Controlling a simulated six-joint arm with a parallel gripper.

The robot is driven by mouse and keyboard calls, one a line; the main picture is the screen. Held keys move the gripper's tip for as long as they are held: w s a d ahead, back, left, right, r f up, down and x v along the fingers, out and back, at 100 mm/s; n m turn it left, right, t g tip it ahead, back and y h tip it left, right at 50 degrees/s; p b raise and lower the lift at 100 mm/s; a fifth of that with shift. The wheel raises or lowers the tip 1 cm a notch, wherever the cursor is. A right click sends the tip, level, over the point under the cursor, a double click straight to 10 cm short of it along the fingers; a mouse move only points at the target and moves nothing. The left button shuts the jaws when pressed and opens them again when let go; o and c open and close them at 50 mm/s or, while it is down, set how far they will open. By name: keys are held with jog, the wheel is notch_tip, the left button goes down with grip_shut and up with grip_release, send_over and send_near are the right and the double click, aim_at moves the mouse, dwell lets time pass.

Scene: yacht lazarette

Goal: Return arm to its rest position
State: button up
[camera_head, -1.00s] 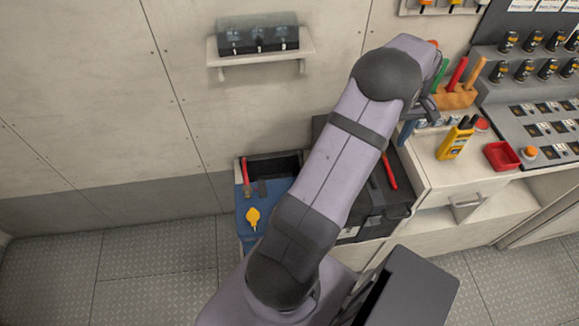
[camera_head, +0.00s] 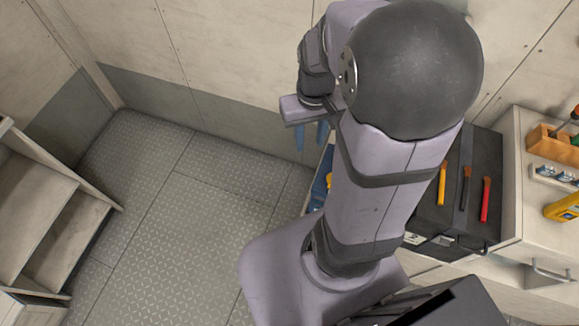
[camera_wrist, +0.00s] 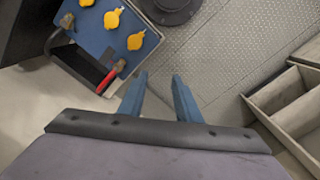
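My gripper (camera_head: 311,136) points down at the upper middle of the head view, left of my folded arm. Its two blue fingers stand apart with nothing between them. In the wrist view the gripper (camera_wrist: 160,75) shows the same open gap, with bare floor beyond the tips. It touches nothing that I can see. My arm is bent, with its large dark joint close to the head camera, hiding part of the wall and bench.
A blue-topped box (camera_wrist: 95,35) with yellow tags and a red-handled tool (camera_wrist: 107,80) lies upper left in the wrist view. A dark toolbox (camera_head: 455,215) with several coloured tools stands right of my arm. Empty shelving (camera_head: 45,205) stands left. The plated floor (camera_head: 180,215) is clear.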

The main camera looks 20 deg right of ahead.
jog(key=s+a+n+p, duration=0.1)
jog(key=s+a, duration=0.3)
jog(key=a, duration=0.4)
jog(key=shift+s+r+n, duration=0.2)
jog(key=shift+s+n, duration=0.2)
jog(key=shift+o, duration=0.2)
dwell(0.9)
jog(key=shift+d, duration=0.1)
